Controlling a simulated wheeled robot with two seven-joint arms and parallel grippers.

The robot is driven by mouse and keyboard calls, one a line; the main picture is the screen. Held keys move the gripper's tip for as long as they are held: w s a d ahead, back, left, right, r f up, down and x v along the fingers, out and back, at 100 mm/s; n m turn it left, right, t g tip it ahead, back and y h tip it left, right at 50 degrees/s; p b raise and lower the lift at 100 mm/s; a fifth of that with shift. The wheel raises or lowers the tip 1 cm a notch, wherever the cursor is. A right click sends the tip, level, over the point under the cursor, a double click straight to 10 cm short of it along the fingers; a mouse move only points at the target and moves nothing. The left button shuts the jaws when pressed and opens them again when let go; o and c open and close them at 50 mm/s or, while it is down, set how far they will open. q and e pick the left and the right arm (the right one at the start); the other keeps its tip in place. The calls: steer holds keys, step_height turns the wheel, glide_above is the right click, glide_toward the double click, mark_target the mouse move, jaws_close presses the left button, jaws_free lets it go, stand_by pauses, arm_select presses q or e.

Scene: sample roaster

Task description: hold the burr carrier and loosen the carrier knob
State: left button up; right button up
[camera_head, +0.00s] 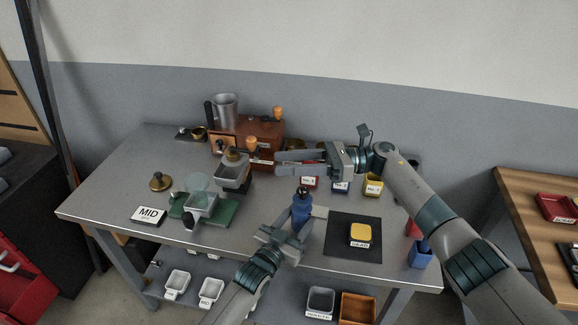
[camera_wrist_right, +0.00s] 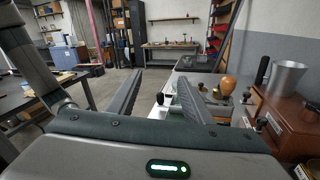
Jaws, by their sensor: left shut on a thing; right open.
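A blue upright cylinder (camera_head: 301,213) with a narrow dark top (camera_head: 303,191) stands near the front middle of the table; it looks like the burr carrier with its knob, though the knob's detail is too small to tell. My left gripper (camera_head: 289,236) is shut on its lower part, from the front. My right gripper (camera_head: 279,163) is open and empty, behind and above the blue cylinder, fingers pointing left. In the right wrist view, the space between its fingers (camera_wrist_right: 158,77) holds nothing, and the blue cylinder does not show.
A grey-hoppered device (camera_head: 232,173) and a wooden roaster box (camera_head: 264,150) with a metal jug (camera_head: 225,108) stand left of my right gripper. A black mat (camera_head: 340,250) with a yellow dish (camera_head: 361,234) lies right of the blue cylinder. Small labelled bins (camera_head: 373,186) stand behind it.

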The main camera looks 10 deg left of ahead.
step_height(320, 180, up, 6)
steer(key=m+t+y, duration=0.5)
steer(key=m, duration=0.7)
glide_above(303, 192)
steer(key=w, duration=0.1)
steer(key=w+d+f+m+t, duration=0.1)
steer(key=d+f+m+t, duration=0.15)
steer(key=m+t, duration=0.65)
steer(key=s+d+f+m+h, duration=0.2)
steer(key=f+m+h, duration=0.1)
steer(key=f+m, duration=0.4)
steer(key=s+d+f+m+h, duration=0.2)
steer(key=f+m, duration=0.4)
steer(key=m, duration=0.6)
steer(key=shift+s+d+f+m+h, duration=0.15)
steer(key=shift+s+f+m+h, duration=0.25)
steer(key=shift+h, duration=0.4)
steer(key=shift+w, duration=0.1)
steer(key=x, duration=1.2)
